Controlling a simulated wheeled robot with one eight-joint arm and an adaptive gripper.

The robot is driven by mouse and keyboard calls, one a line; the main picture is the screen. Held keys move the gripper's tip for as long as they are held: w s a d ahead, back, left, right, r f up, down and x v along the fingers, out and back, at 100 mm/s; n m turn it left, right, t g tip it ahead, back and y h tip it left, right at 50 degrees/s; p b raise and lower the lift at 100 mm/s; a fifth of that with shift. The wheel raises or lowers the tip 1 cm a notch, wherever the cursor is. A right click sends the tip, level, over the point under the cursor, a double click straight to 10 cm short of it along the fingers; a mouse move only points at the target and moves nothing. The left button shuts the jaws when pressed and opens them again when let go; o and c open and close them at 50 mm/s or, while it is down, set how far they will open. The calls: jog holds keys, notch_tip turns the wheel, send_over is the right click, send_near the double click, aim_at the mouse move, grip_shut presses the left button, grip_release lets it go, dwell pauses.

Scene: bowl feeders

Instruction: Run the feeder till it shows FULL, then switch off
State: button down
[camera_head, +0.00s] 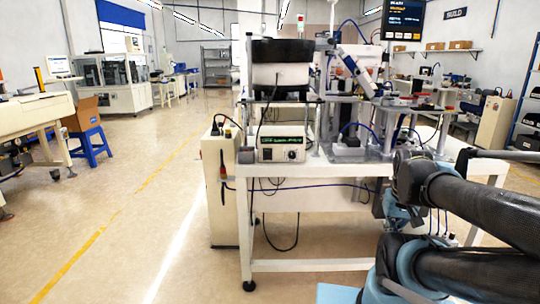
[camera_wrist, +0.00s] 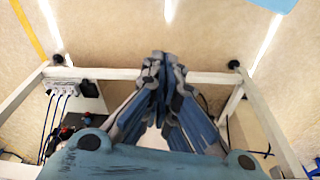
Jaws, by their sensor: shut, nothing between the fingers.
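The bowl feeder (camera_head: 280,75) stands on the white table in the head view, with a dark bowl on top and a pale drum under it. Its controller box (camera_head: 282,142) sits below on the table's front left, with a green-marked panel and a dark round knob (camera_head: 292,154). Its switch position is too small to read. A dark screen (camera_head: 403,18) at the top right shows small blue and orange text that I cannot read. My gripper (camera_wrist: 160,58) is shut and empty in the wrist view, with the floor and a white table frame beyond its tips. It touches neither feeder nor controller.
The white table (camera_head: 310,168) carries other machine parts (camera_head: 348,145) right of the controller. Cables hang at its front. A cream cabinet (camera_head: 221,190) stands at its left side. Open floor (camera_head: 150,210) lies to the left. My arm fills the lower right.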

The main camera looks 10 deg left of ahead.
jog(key=shift+r, duration=0.1)
jog(key=w+a+r+n+t, duration=0.2)
jog(key=w+a+r+n, duration=1)
jog(key=w+a+n, duration=0.7)
jog(key=w+a+r+n+t, duration=0.1)
jog(key=a+r+n, duration=0.1)
jog(key=a+n, duration=0.7)
jog(key=w+a+r+n+t+y, duration=0.1)
jog(key=a+r+n, duration=0.1)
jog(key=a+n, duration=0.8)
jog(key=a, duration=0.5)
jog(key=shift+n+t+y, duration=0.3)
